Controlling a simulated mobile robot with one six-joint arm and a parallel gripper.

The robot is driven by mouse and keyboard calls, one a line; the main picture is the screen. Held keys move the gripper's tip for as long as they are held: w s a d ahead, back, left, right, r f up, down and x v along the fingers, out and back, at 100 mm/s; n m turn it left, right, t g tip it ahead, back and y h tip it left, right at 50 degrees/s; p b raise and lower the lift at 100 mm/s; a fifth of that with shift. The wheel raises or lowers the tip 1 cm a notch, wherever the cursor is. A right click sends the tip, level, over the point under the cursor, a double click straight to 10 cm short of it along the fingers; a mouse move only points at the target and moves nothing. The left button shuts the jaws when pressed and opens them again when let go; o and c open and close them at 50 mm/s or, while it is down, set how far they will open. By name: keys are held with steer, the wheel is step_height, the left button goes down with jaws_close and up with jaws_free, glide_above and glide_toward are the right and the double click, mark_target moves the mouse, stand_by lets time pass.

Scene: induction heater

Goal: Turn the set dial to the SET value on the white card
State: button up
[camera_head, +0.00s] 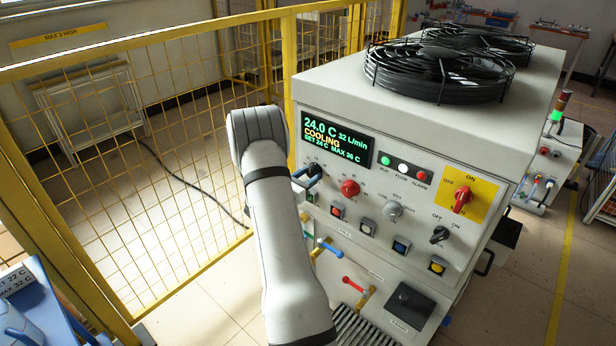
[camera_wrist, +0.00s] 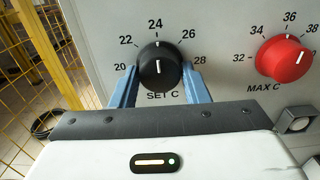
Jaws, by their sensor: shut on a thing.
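The black set dial (camera_wrist: 158,62), labelled SET C, is on the machine's front panel. Its white pointer is at the 24 mark, straight up. My gripper (camera_wrist: 160,84) is shut on it, with one blue finger on each side. In the head view the dial (camera_head: 314,170) is partly hidden by my arm. The display (camera_head: 336,142) reads 24.0 C, COOLING, SET 24 C. The white card (camera_head: 17,280) at the lower left is cut by the picture edge; it reads SET 22 C and MAX 32 C.
The red MAX C dial (camera_wrist: 285,58) sits just right of the set dial. A red main switch (camera_head: 462,199) on a yellow plate, a grey dial (camera_head: 393,210) and several push buttons share the panel. A yellow mesh fence (camera_head: 150,210) stands to the left.

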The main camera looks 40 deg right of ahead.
steer(key=shift+n, duration=0.4)
steer(key=n, duration=0.2)
steer(key=shift+r+n, duration=0.1)
steer(key=shift+n, duration=0.3)
steer(key=shift+s+n+p, duration=0.1)
steer(key=shift+n+p, duration=0.5)
steer(key=shift+n, duration=1.9)
steer(key=o, duration=1)
steer(key=shift+c, duration=0.2)
